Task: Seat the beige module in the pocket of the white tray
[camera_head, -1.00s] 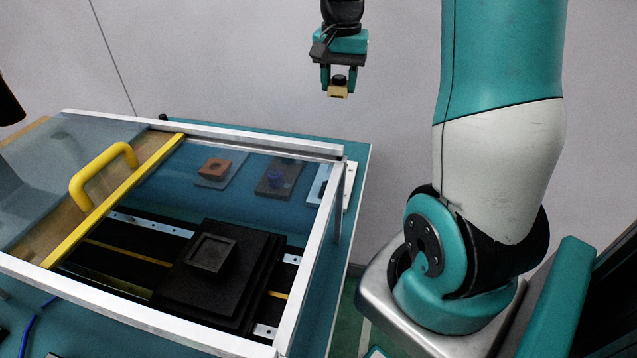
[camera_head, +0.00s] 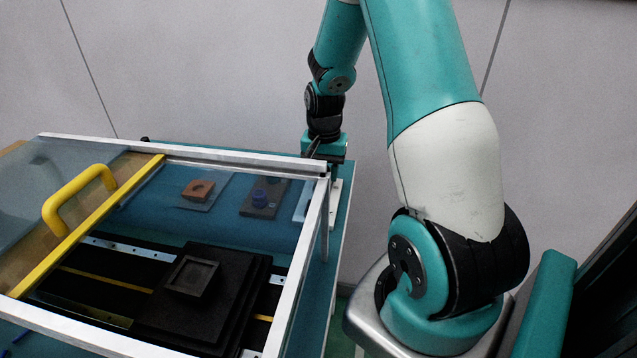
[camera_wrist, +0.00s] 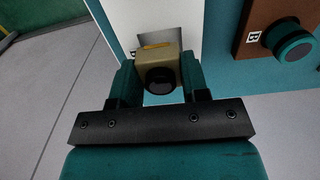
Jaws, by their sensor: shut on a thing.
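In the wrist view, my gripper (camera_wrist: 158,76) is shut on the beige module (camera_wrist: 159,62), a block with a round black knob on its top. The module is over the white tray (camera_wrist: 124,22), and a grey recess (camera_wrist: 160,34) shows just beyond it, partly covered by the module. Whether the module touches the tray cannot be told. In the head view, the white tray (camera_head: 336,192) is partly seen at the table's far right corner.
An orange-brown block (camera_head: 197,189) sits farther left.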

